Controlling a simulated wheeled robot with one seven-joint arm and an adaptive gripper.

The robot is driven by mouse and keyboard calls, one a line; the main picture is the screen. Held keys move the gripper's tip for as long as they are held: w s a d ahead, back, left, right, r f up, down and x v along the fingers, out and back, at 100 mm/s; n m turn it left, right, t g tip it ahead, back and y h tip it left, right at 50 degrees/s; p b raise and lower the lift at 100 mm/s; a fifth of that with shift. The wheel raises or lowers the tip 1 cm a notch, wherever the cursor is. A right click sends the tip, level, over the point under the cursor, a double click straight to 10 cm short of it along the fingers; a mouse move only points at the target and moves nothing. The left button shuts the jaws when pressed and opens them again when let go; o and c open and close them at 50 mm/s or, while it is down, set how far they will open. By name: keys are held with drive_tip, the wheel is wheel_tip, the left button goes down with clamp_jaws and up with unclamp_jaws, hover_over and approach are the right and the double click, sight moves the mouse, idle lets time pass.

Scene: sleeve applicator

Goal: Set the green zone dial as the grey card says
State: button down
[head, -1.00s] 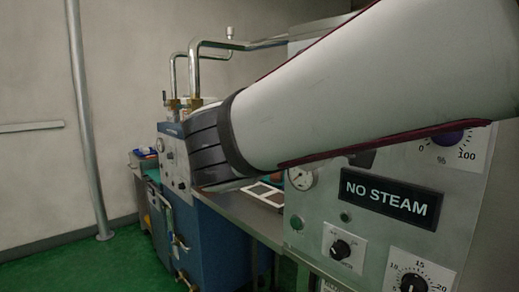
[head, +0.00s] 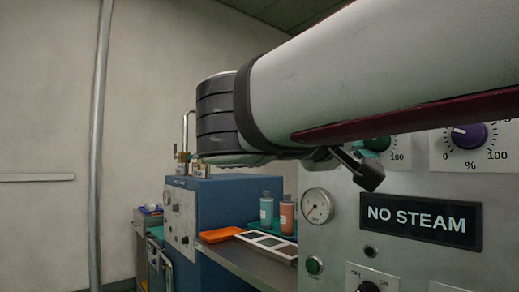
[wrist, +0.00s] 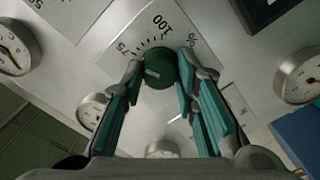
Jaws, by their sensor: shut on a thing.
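The green zone dial (wrist: 160,74) is a dark green round knob on a white scale plate, upper middle in the wrist view. The marks 75, 100 and % are readable there; a pale pointer line shows on the knob face, but its exact setting is unclear. My gripper (wrist: 162,66) has a finger on each side of the knob and is shut on it. In the head view the green dial (head: 377,144) is partly hidden behind my gripper (head: 366,168). I cannot make out the grey card in either view.
A purple dial (head: 466,135) is right of the green one, above the NO STEAM sign (head: 420,220). A gauge (head: 317,206) is at the panel's left edge. A blue machine (head: 222,208), two bottles (head: 267,208) and an orange tray (head: 220,235) stand beyond.

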drive_tip(key=shift+f, duration=0.1)
drive_tip(key=c, duration=1.2)
unclamp_jaws()
drive_tip(key=shift+c, duration=0.2)
